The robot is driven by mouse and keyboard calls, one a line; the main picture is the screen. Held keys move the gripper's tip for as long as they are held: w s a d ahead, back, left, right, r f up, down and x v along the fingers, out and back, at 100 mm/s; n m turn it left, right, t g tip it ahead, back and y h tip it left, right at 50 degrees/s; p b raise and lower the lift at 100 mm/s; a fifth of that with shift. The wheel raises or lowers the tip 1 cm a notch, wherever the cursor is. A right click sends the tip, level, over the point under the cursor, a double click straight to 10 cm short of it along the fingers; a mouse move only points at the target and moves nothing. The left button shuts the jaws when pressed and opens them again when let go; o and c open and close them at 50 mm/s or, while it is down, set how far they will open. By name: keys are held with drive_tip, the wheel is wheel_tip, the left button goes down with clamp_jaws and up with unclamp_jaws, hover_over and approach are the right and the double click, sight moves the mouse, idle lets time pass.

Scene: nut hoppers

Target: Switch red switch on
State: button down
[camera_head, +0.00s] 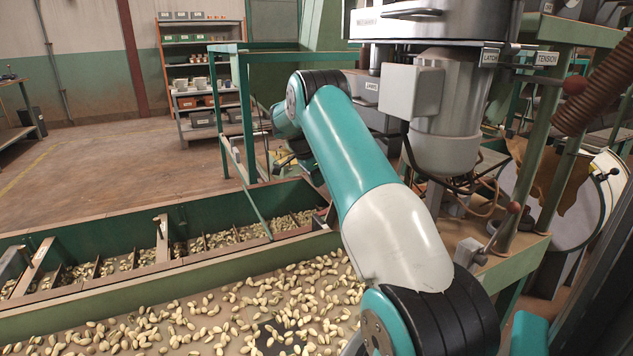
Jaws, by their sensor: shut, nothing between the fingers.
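I cannot make out a red switch in this view. My teal and white arm rises from the bottom right, bends at the upper middle and reaches away from the camera. Its dark wrist end is near the left side of the grey machine (447,105). Small dark red knobs on levers show at the right: an upper knob (574,85) by the label reading TENSION (546,58), a lower knob (514,207), and one by a round dial (613,172).
A long green trough (200,262) with nuts crosses the lower left, with a nut-covered bed in front. Green posts (540,130) and a ribbed brown hose (598,85) stand at right. A shelf (201,75) stands at the back. The floor (100,170) at left is clear.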

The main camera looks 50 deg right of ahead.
sight(323, 212)
drive_tip(key=b+x, duration=0.1)
drive_tip(key=x, duration=0.9)
drive_tip(key=shift+f, duration=0.1)
